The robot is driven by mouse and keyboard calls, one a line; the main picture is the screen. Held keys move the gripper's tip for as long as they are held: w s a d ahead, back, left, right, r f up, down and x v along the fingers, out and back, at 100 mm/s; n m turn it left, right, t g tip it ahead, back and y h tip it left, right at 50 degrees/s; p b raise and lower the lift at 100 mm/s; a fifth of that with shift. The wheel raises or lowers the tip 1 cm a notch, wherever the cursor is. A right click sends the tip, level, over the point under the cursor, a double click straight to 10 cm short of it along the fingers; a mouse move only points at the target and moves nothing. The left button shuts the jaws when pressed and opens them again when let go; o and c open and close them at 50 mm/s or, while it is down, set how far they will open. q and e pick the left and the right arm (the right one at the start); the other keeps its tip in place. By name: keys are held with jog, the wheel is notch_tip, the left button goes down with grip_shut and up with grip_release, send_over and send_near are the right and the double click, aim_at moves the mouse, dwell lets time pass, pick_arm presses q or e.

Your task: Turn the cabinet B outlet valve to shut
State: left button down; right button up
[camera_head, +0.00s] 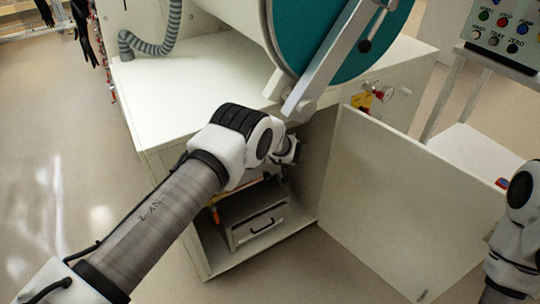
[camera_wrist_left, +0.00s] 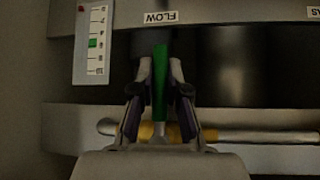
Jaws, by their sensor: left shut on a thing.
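My left gripper (camera_wrist_left: 159,72) is shut on a green lever handle (camera_wrist_left: 160,90), taken to be the outlet valve's handle. The lever stands upright in the left wrist view, crosswise to the pipe (camera_wrist_left: 250,136) with its brass-yellow fitting (camera_wrist_left: 208,134). In the head view my left gripper (camera_head: 288,151) reaches into the open cabinet (camera_head: 212,262) under the bench; the valve is hidden there. My right gripper is out of view; only part of that arm shows at the right edge.
The open cabinet door (camera_head: 395,215) stands to the right of my left arm. A drawer box (camera_head: 258,225) sits low in the cabinet. A gauge strip (camera_wrist_left: 94,45) is left of the lever. The teal round glovebox door (camera_head: 310,35) hangs above. A control panel (camera_head: 507,35) stands right.

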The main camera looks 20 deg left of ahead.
pick_arm(q)
jog(key=c, duration=1.2)
grip_release()
jog(key=shift+a, duration=0.1)
jog(key=shift+o, duration=0.2)
jog(key=v, duration=1.2)
jog(key=shift+s, duration=0.1)
